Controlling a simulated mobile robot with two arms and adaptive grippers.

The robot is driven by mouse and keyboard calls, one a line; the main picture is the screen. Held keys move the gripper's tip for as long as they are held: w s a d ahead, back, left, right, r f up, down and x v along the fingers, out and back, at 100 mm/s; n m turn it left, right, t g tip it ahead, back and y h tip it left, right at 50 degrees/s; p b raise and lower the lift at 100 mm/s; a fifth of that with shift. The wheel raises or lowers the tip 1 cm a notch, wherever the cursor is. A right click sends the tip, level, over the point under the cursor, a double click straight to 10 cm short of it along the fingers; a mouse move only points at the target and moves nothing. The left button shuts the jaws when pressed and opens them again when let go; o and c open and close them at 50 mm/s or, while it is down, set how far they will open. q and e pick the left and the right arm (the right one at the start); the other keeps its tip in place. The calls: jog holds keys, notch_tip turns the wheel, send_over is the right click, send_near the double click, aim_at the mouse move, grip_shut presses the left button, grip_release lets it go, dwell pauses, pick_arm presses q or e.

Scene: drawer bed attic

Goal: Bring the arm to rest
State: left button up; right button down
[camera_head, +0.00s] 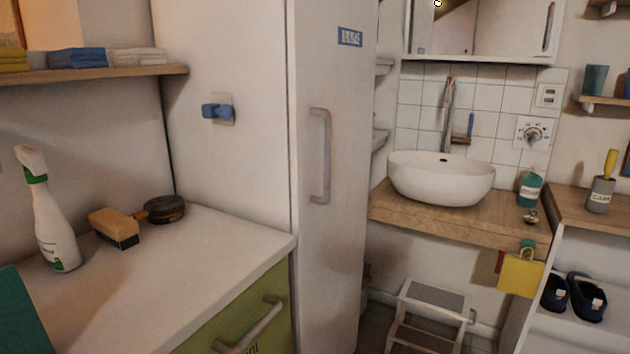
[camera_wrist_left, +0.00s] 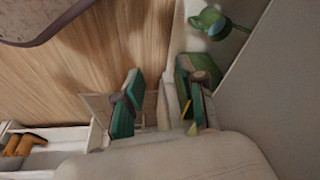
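My left gripper (camera_wrist_left: 160,103) shows in the left wrist view, with its two green-and-dark fingers spread apart. A pale upright shape stands in the picture between the fingers; I cannot tell what it is, and no held object is clear. Neither gripper shows in the head view. My right gripper is in neither view.
A white counter (camera_head: 200,245) holds a spray bottle (camera_head: 52,220) and a brush (camera_head: 115,228). A tall white cabinet (camera_head: 330,240), a basin (camera_head: 440,178) and a step stool (camera_head: 432,305) stand beyond. A green watering can (camera_wrist_left: 215,22) shows in the wrist view.

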pick_arm(q)
jog(key=s+f+g+p, duration=0.1)
jog(key=s+f+p, duration=0.2)
jog(key=f+p, duration=0.95)
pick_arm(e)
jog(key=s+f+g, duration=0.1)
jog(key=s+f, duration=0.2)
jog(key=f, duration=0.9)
pick_arm(q)
jog(key=s+a+f+p, duration=0.1)
jog(key=s+p, duration=0.3)
jog(key=s, duration=0.4)
jog(key=s+a+f+g+p, duration=0.1)
jog(key=s+a+f+p, duration=0.1)
jog(key=s, duration=0.6)
jog(key=f+p, duration=0.1)
jog(key=p, duration=0.1)
jog(key=shift+f+p, duration=0.4)
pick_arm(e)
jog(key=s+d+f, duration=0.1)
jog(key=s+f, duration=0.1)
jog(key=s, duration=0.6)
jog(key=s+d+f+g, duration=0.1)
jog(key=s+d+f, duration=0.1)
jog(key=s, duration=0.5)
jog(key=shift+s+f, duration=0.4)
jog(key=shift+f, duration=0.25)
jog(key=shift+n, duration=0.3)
